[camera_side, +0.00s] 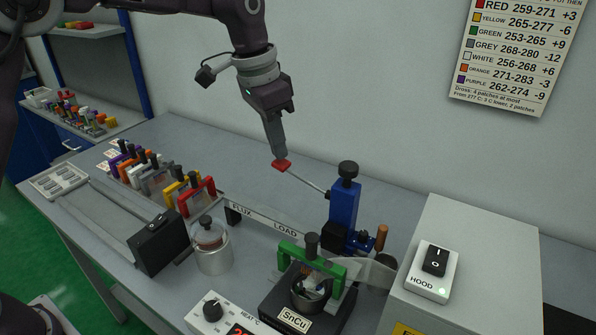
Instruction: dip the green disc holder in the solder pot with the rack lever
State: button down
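The green disc holder (335,271) hangs at the blue rack post, across the top of the solder pot (304,302) labelled SnCu. Its black knob stands upright. Discs hang beneath its bar at the pot mouth; whether they touch the solder cannot be told. The rack lever (308,181) slopes up and left from the blue rack (343,207) to a red knob (283,166). My gripper (280,158) points down with its fingertips at the red knob, seeming to touch it. The fingers overlap in this view, so their gap is hidden.
A heat control (213,308) sits in front. The hood box (480,255) with its switch (434,268) stands at right.

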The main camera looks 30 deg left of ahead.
aim_at(276, 163)
jog(key=shift+f, duration=3)
dwell(1.2)
jog(key=shift+r, duration=4.25)
